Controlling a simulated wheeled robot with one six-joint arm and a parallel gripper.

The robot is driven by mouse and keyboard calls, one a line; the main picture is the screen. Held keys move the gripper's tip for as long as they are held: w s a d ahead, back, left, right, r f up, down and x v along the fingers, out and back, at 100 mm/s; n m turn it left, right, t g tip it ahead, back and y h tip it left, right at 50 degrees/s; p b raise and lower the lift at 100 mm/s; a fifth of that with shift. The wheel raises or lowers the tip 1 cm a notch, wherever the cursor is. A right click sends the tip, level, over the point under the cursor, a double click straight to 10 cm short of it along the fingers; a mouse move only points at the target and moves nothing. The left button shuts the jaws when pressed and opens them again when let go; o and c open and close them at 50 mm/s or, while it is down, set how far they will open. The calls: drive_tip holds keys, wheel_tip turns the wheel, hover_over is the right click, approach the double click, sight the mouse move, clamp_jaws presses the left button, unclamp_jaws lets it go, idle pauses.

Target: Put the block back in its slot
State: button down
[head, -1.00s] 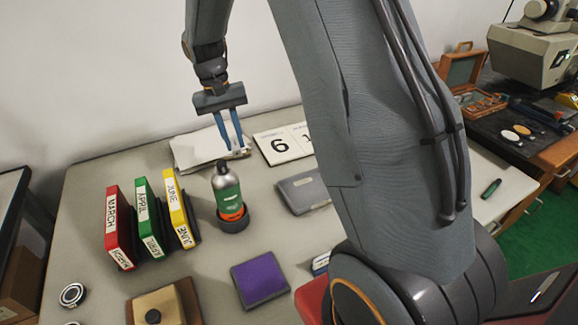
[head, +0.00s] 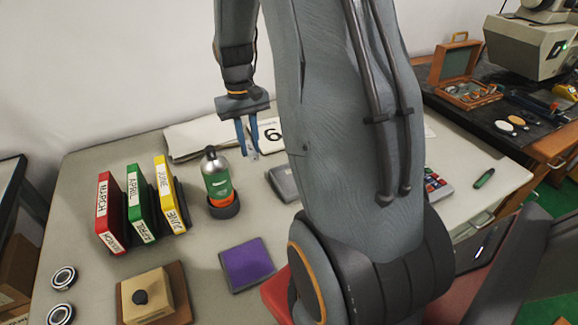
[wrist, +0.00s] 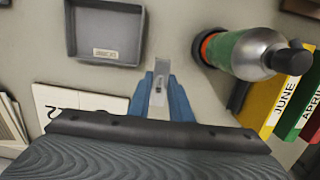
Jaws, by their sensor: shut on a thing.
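A small mark shows on the block but is too small to read. In the head view the block is only a pale sliver between the fingers. An open wooden case (head: 470,90) with small parts inside lies on the right bench. I cannot tell which slot is the block's.
Near the gripper are a green bottle (head: 216,178) in a dark ring, a shallow grey tray (wrist: 72,50) and a calendar (head: 270,134). Month binders (head: 140,205) stand left. A purple pad (head: 247,262) and wooden board (head: 183,305) lie in front. My arm hides the table's middle.

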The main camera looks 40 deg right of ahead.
sight(260, 182)
drive_tip(key=f, duration=0.1)
drive_tip(key=s+d+f, duration=0.1)
drive_tip(key=f, duration=0.1)
drive_tip(key=f+p, duration=0.1)
drive_tip(key=f, duration=0.1)
drive_tip(key=shift+s+d, duration=0.15)
drive_tip(key=shift+s, duration=0.05)
drive_tip(key=shift+f+p, duration=0.4)
drive_tip(key=shift+f, duration=2.25)
drive_tip(key=shift+f, duration=0.15)
drive_tip(key=c, duration=1.9)
unclamp_jaws()
